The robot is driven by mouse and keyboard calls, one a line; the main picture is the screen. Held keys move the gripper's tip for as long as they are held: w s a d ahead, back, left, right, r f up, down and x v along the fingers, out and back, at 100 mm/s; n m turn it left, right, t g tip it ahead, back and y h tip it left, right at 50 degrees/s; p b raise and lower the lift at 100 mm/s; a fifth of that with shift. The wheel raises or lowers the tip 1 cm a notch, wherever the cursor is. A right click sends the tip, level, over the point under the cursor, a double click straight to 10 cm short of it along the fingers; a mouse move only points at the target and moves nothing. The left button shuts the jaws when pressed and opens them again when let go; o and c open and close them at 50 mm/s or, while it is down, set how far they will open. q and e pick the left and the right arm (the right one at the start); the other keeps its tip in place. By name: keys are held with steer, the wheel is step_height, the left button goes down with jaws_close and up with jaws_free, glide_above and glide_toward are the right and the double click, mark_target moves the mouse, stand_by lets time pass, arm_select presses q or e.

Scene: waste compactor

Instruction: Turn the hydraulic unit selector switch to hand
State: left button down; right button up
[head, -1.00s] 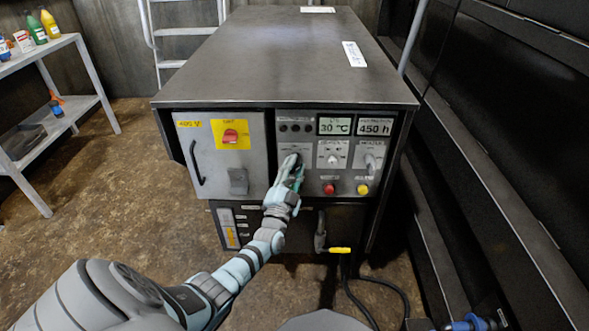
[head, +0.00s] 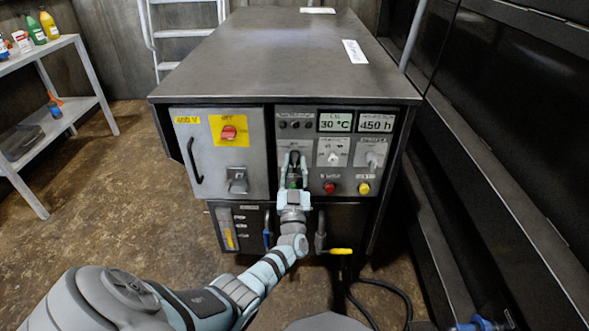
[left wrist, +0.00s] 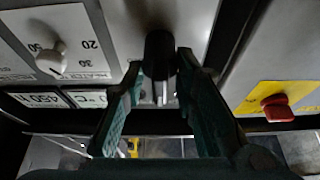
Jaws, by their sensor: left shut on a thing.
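The grey control panel (head: 345,185) is on the front of the machine. A black selector knob (head: 294,158) sits at its left, partly covered by my gripper; its label cannot be read. My left gripper (head: 294,168) is shut on this knob from the front. In the left wrist view the black knob (left wrist: 159,55) stands between the two dark fingertips, and the picture is upside down. Which position the knob points to cannot be told.
Right of the knob are a white knob (head: 333,158), a grey switch (head: 373,160), a red button (head: 329,187) and a yellow button (head: 363,188). A red main switch (head: 229,132) is on the left door. A yellow-handled lever (head: 340,251) and cables are below.

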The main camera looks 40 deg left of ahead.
mark_target(296, 161)
arm_select(q)
steer(key=n+g+y, duration=0.1)
steer(key=n, duration=0.2)
steer(key=n+g+y, duration=0.1)
steer(key=n, duration=0.2)
steer(key=shift+f+n+g, duration=0.1)
steer(key=shift+n+g, duration=0.2)
steer(key=shift+n, duration=0.1)
steer(key=shift+d+n+g+y, duration=0.1)
steer(key=shift+n+g+y, duration=0.4)
steer(key=shift+n, duration=1)
steer(key=shift+n+g+y, duration=0.2)
steer(key=shift+n+g, duration=0.6)
steer(key=shift+n, duration=0.7)
steer(key=c, duration=1.7)
jaws_free()
steer(key=shift+o, duration=0.2)
step_height(296, 161, up, 10)
steer(key=shift+d+r, duration=0.15)
steer(key=shift+a, duration=0.2)
